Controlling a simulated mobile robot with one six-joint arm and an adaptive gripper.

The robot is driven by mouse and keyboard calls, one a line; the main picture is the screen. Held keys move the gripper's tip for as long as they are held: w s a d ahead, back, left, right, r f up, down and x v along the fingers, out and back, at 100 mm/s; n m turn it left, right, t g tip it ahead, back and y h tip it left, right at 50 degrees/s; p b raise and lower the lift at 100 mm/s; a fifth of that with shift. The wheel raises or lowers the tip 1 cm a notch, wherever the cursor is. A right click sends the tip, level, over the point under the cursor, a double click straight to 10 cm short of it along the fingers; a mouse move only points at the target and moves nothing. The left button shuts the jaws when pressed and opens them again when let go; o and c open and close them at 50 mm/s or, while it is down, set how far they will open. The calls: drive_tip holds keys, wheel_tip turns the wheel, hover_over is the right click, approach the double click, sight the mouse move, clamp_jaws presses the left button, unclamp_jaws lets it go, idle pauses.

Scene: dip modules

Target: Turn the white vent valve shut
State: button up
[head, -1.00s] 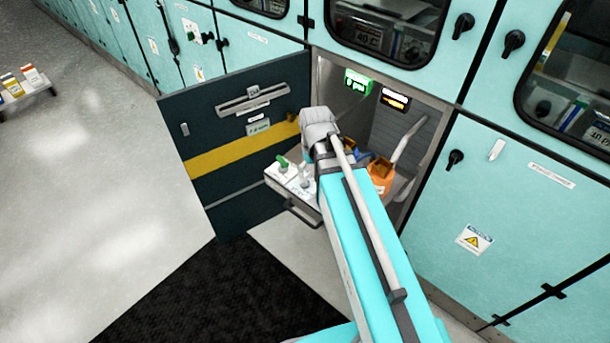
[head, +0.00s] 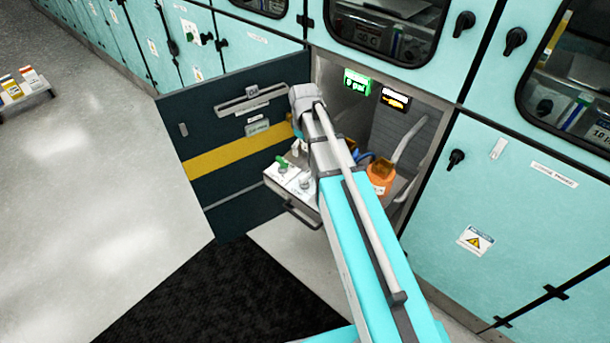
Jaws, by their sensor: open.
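The white vent valve (head: 306,180) stands on a pale drawer-like module (head: 277,182) that sticks out of the open cabinet bay. A green-handled valve (head: 282,162) stands to its left on the same module. My arm reaches in from the bottom and covers the module's right part. My gripper (head: 298,146) hangs below the grey wrist, just above the white valve in the picture, and is mostly hidden by the arm. It is open, and I see nothing held in it. I cannot tell whether it touches the valve, nor the handle's exact angle.
A dark open door (head: 225,165) with a yellow stripe stands left of the module. An orange container (head: 380,178) and a pale hose (head: 408,140) are in the bay to the right. A green lit sign (head: 356,82) hangs inside. Open floor and a black mat (head: 215,300) lie in front.

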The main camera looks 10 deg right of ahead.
sight(305, 174)
drive_tip(key=shift+f, duration=0.2)
wheel_tip(305, 174, down, 13)
drive_tip(key=b, duration=1.3)
drive_tip(key=shift+f+b, duration=0.2)
drive_tip(key=shift+b, duration=0.1)
drive_tip(key=c, duration=0.8)
drive_tip(key=shift+d, duration=0.2)
drive_tip(key=shift+c, duration=0.8)
drive_tip(key=shift+a, duration=0.15)
